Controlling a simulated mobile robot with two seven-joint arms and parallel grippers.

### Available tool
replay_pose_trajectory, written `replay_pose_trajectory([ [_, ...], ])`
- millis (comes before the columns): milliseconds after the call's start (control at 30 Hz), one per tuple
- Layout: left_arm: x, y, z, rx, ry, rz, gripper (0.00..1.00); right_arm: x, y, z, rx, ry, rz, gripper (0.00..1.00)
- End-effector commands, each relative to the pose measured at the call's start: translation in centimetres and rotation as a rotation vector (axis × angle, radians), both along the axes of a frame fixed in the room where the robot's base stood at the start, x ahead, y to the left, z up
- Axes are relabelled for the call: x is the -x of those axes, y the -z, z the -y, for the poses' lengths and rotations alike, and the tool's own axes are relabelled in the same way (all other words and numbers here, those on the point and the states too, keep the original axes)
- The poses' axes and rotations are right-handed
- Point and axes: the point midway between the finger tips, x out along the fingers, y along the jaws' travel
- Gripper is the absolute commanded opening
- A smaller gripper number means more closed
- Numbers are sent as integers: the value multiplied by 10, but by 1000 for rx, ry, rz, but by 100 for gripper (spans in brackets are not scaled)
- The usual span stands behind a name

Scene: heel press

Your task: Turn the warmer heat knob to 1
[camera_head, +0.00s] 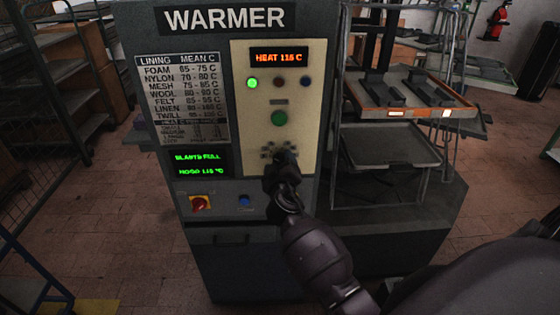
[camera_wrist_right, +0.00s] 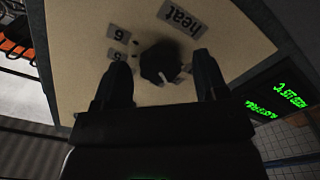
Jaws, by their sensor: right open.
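The warmer (camera_head: 155,60) is a grey cabinet with a beige control panel (camera_head: 255,75). The black heat knob (camera_wrist_right: 160,63) shows in the right wrist view under a "heat" label (camera_wrist_right: 181,16), with number plates beside it and a light pointer mark on its lower right. My right gripper (camera_wrist_right: 160,85) is open, its two fingers on either side of the knob; I cannot tell if they touch it. In the head view my right gripper (camera_head: 280,162) is at the lower panel and hides the knob. My left gripper is not in view.
A red display (camera_head: 279,58) reads "HEAT 115 C". A green screen (camera_head: 201,163), a red-yellow switch (camera_head: 200,203) and a blue button (camera_head: 244,200) are left of my right arm. A rack with trays (camera_head: 410,92) stands at the right. Open floor (camera_head: 120,210) lies left of the cabinet.

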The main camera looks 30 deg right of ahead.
Motion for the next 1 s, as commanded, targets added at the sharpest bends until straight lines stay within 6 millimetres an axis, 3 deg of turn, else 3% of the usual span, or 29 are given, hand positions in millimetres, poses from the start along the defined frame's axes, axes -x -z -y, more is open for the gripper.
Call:
replay_pose_trajectory([
  [467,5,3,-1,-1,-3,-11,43,-10,0,7,-1,1,1,66],
  [800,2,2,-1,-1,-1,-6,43,-10,0,7,-1,1,0,17],
  [1000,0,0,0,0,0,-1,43,-10,0,7,12,1,-8,17],
])
